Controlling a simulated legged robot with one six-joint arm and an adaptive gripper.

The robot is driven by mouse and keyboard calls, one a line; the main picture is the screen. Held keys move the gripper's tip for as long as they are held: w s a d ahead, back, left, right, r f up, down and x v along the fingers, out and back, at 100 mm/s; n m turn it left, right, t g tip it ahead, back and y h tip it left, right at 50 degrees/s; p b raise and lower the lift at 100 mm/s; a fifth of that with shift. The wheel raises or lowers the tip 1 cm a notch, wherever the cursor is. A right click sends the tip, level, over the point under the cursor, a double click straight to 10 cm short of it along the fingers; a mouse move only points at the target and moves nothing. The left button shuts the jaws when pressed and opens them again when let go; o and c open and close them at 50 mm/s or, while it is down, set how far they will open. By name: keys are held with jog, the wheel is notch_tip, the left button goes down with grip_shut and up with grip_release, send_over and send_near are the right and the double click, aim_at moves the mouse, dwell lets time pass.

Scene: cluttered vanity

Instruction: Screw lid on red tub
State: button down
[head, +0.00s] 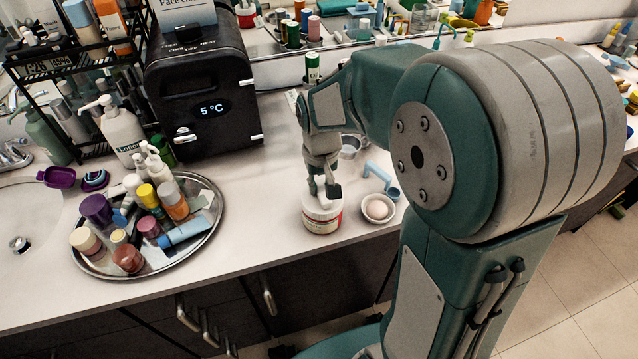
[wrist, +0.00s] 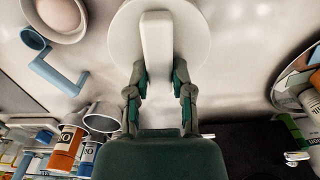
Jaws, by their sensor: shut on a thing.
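The red tub (head: 322,226) stands upright on the counter, white with a red-banded label. A round white lid (head: 318,205) is at the tub's mouth; I cannot tell whether it is seated or slightly above. In the wrist view the lid (wrist: 122,38) is a wide white disc with a raised bar across it, and it hides the tub. My gripper (head: 324,190) points down over the tub. Its fingers (wrist: 159,78) are shut on the lid's bar, one on each side.
A small bowl with a pale round thing (head: 378,208) stands close to the tub's right. A light blue angled piece (head: 380,178) lies behind it. A silver tray (head: 206,232) of bottles is at left. A black mini fridge (head: 200,95) stands behind. Counter between tray and tub is clear.

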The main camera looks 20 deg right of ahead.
jog(key=shift+m, duration=0.3)
jog(key=m, duration=0.3)
jog(key=shift+s+d, duration=0.1)
jog(key=shift+d, duration=0.15)
jog(key=shift+m, duration=0.6)
jog(key=m, duration=0.3)
jog(key=shift+s+d, duration=0.15)
jog(key=shift+d+m, duration=0.1)
jog(key=shift+m, duration=0.7)
jog(key=shift+s+m, duration=0.15)
jog(key=shift+m, duration=1.05)
jog(key=shift+d+m, duration=0.1)
jog(key=shift+m, duration=1)
